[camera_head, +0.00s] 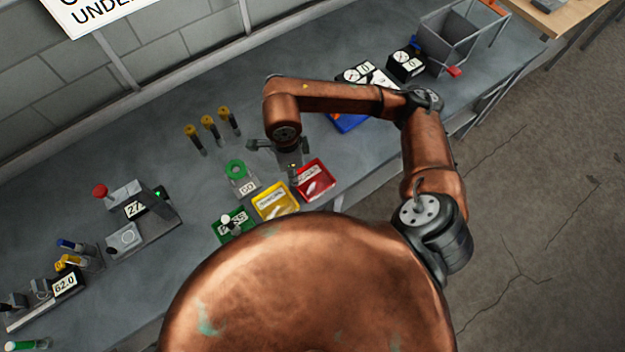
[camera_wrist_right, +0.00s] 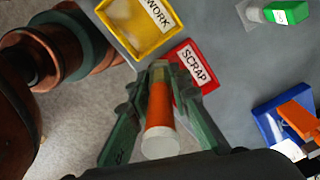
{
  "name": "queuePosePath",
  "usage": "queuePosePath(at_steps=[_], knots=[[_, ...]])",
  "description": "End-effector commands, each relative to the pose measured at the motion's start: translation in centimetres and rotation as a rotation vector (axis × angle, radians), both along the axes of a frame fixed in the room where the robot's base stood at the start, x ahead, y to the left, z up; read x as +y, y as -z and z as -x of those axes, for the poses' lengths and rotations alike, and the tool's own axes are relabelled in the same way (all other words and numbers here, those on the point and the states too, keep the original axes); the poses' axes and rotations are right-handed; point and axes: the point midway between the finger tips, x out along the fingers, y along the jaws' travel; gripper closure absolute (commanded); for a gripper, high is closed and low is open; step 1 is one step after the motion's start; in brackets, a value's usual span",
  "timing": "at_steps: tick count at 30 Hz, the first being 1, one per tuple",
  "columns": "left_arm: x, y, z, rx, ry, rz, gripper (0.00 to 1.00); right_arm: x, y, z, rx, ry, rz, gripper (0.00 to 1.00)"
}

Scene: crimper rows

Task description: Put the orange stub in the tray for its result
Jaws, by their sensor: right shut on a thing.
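The orange stub (camera_wrist_right: 160,104), with a pale whitish end, is held between the fingers of my right gripper (camera_wrist_right: 163,80). In the head view my right gripper (camera_head: 290,160) hangs above the table just behind the yellow and red trays. The stub is hardly visible there. The red SCRAP tray (camera_head: 329,174) lies right of the yellow tray (camera_head: 263,203); the green PASS tray (camera_head: 217,229) lies to its left. In the wrist view the red tray (camera_wrist_right: 212,84) and the yellow REWORK tray (camera_wrist_right: 110,24) are beyond the stub. My left gripper does not show.
Several yellow-topped posts (camera_head: 208,125) stand further back. Devices reading 27-something (camera_head: 136,209) and 62.0 (camera_head: 66,284) stand at left. A blue tray (camera_head: 349,123) and a grey bin (camera_head: 447,45) are at right.

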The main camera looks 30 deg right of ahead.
Motion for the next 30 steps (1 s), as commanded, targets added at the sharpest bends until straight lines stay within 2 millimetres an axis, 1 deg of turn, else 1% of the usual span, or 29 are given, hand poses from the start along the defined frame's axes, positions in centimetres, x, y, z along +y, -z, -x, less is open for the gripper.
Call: queuePosePath(at_steps=[3,21,27,30], knots=[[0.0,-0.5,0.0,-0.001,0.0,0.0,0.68,0.7,-0.3,0.7,-0.004,0.251,0.003,1.0],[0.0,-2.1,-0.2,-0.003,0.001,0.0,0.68,3.5,-1.6,4.2,-0.018,1.584,0.016,1.0],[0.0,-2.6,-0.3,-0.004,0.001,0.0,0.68,4.2,-1.9,5.2,-0.021,1.969,0.013,1.0],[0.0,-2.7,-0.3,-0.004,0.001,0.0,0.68,4.4,-2.1,5.5,-0.021,2.101,0.013,1.0]])
